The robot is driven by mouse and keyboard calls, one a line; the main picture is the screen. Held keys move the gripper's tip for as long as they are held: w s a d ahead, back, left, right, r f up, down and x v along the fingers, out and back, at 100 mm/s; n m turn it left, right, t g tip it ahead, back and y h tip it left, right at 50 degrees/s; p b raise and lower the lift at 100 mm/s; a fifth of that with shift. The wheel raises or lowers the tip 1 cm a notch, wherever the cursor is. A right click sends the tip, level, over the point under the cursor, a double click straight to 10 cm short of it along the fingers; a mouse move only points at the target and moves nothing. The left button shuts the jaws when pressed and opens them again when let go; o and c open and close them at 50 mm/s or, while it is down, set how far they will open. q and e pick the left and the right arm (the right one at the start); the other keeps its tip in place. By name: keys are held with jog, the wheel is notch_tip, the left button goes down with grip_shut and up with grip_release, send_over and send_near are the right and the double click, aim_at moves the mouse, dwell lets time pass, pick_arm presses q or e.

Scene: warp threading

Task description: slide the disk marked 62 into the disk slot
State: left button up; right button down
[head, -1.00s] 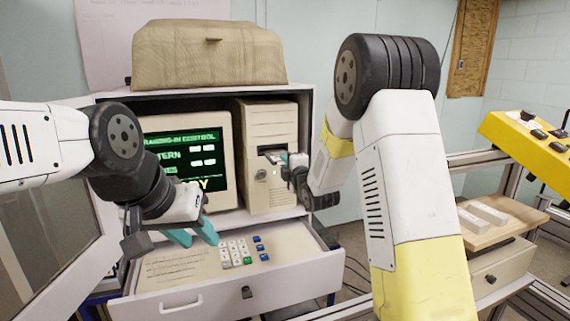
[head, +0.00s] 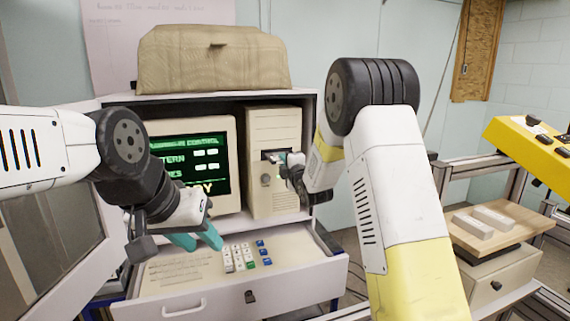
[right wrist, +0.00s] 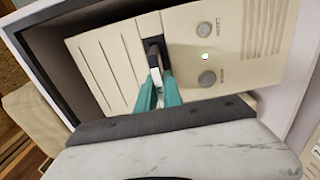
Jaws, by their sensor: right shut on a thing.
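The beige computer tower (head: 287,190) has the disk slot (head: 272,155) in its front. My right gripper (head: 281,157) is at the slot. In the right wrist view its teal fingers (right wrist: 159,86) are shut on a dark, thin disk (right wrist: 153,50), which is at the slot opening. The fingers hide part of the disk and slot; no number can be read, and how deep the disk sits cannot be told. My left gripper (head: 196,240) is open and empty, with its teal fingers apart above the open drawer.
A green-lit monitor (head: 188,165) stands left of the tower in the cabinet. The open drawer (head: 225,290) below holds a keypad (head: 245,257). A covered case (head: 213,60) sits on top. A wooden board with pale blocks (head: 484,222) and a yellow panel (head: 525,145) are at the right.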

aim_at(277, 153)
jog(key=shift+x, duration=2.6)
jog(key=shift+w+r, duration=0.1)
jog(key=shift+w, duration=0.05)
jog(key=shift+w+a+r, duration=0.1)
jog(key=shift+w, duration=0.05)
jog(key=shift+w+d+h, duration=0.2)
jog(key=shift+d+h, duration=0.1)
jog(key=shift+d, duration=0.7)
jog(key=c, duration=1.4)
grip_release()
jog(key=shift+a, duration=0.15)
jog(key=shift+s+a+f, duration=0.2)
jog(key=shift+s+a, duration=0.1)
jog(key=shift+s, duration=0.3)
jog(key=shift+s+a+f, duration=0.15)
jog(key=shift+s+a, duration=0.15)
jog(key=shift+s, duration=0.3)
jog(key=v, duration=0.6)
jog(key=shift+d, duration=0.2)
jog(key=shift+s, duration=0.1)
